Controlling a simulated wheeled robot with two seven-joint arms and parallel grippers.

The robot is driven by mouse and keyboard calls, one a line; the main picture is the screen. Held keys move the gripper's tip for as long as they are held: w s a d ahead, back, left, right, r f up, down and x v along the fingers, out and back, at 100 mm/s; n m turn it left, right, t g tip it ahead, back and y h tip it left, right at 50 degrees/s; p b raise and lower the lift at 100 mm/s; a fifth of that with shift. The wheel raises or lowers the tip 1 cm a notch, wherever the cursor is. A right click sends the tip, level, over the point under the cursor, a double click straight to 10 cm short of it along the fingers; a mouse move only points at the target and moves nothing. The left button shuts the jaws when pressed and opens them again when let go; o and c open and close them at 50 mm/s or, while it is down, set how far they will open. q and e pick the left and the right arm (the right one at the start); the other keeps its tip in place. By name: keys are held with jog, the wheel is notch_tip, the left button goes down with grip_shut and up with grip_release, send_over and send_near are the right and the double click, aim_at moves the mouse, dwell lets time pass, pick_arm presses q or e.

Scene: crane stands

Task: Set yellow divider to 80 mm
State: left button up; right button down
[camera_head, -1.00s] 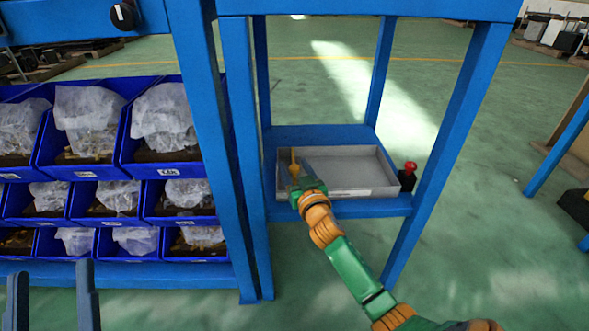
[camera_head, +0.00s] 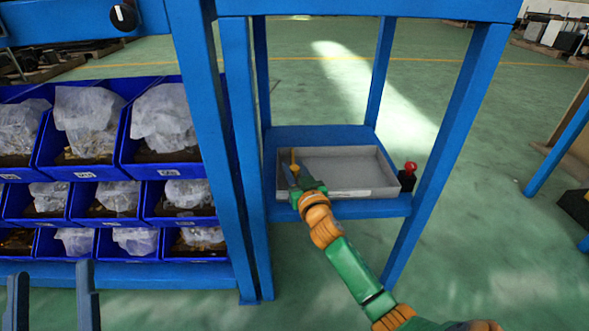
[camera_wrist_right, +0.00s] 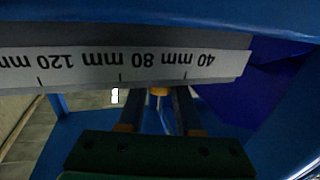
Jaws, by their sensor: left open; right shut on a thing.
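The grey tray (camera_head: 365,193) stands on the blue stand's low shelf. The yellow divider (camera_head: 294,160) shows as a small upright piece at the tray's left part. My right gripper (camera_head: 290,172) is at the tray's front left, shut on the divider. In the right wrist view the divider's yellow end (camera_wrist_right: 158,91) sits between my fingers, just below the white scale (camera_wrist_right: 95,65). The scale reads upside down; the divider lies between the 80 mm and 40 mm ticks. The divider's far part is hidden. My left gripper (camera_head: 53,290) is open and empty at lower left.
A red-topped black knob (camera_head: 408,176) stands right of the tray. Blue stand posts (camera_head: 240,160) rise close to the left of my right gripper. Blue bins (camera_head: 95,195) with bagged parts fill the left. A small white patch (camera_wrist_right: 115,95) shows below the scale.

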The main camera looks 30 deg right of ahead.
dwell(0.7)
jog(key=s+d, duration=0.1)
jog(key=s+d+p, duration=0.1)
jog(key=d, duration=0.1)
jog(key=shift+d+p, duration=0.25)
jog(key=shift+p, duration=0.05)
pick_arm(q)
jog(key=w+f+g+y, duration=0.2)
jog(key=f+g, duration=0.3)
jog(key=f, duration=0.5)
jog(key=shift+w+a+n+g+y, duration=0.35)
jog(key=shift+w+n+g+y, duration=0.05)
jog(key=shift+w, duration=0.1)
pick_arm(e)
jog(key=c, duration=0.6)
grip_release()
jog(key=shift+s, duration=0.15)
